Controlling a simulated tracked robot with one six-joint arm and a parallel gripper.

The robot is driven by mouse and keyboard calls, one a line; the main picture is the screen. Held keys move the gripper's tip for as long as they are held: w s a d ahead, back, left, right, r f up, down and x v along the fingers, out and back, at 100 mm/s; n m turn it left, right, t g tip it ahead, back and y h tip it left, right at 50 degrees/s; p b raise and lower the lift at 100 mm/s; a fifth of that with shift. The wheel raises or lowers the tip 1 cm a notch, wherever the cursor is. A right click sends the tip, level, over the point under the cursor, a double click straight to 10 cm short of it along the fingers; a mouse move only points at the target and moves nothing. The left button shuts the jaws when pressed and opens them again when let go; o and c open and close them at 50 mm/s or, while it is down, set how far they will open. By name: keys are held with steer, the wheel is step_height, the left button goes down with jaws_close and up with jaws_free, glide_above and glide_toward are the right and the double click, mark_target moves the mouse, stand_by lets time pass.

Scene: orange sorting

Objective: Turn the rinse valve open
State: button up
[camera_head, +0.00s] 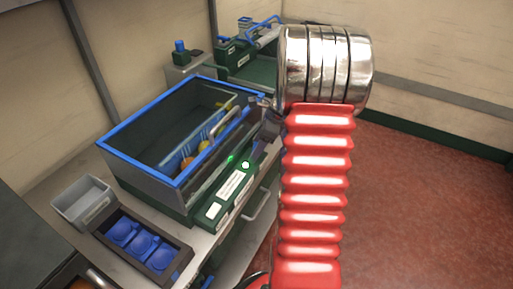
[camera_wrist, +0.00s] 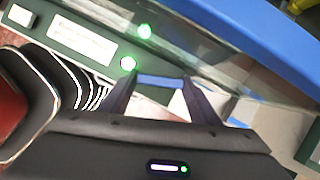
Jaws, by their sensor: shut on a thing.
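My gripper (camera_wrist: 160,85) points at the front of the wash unit, its two dark fingers closed on a short blue bar (camera_wrist: 160,79). The bar looks like the handle of the rinse valve; its pivot and pipe are hidden, so I cannot tell how far it is turned. In the head view my red arm and its metal joint hide most of the gripper. The blue-rimmed wash tank (camera_head: 140,150) stands to the left, with oranges and a yellow fruit inside.
A grey bin (camera_head: 82,203) and a dark tray (camera_head: 180,262) with blue cups stand on the counter at the lower left. A metal handle (camera_head: 262,206) sticks out below the panel. Green equipment (camera_head: 245,62) stands behind the tank. Red floor at the right is clear.

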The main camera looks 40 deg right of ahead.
steer(key=shift+d+n, duration=0.1)
steer(key=shift+n, duration=0.2)
steer(key=o, duration=1)
steer(key=shift+o, duration=0.2)
steer(key=shift+r, duration=0.1)
steer(key=v, duration=1.3)
steer(key=shift+d+r, duration=0.2)
steer(key=shift+r, duration=0.05)
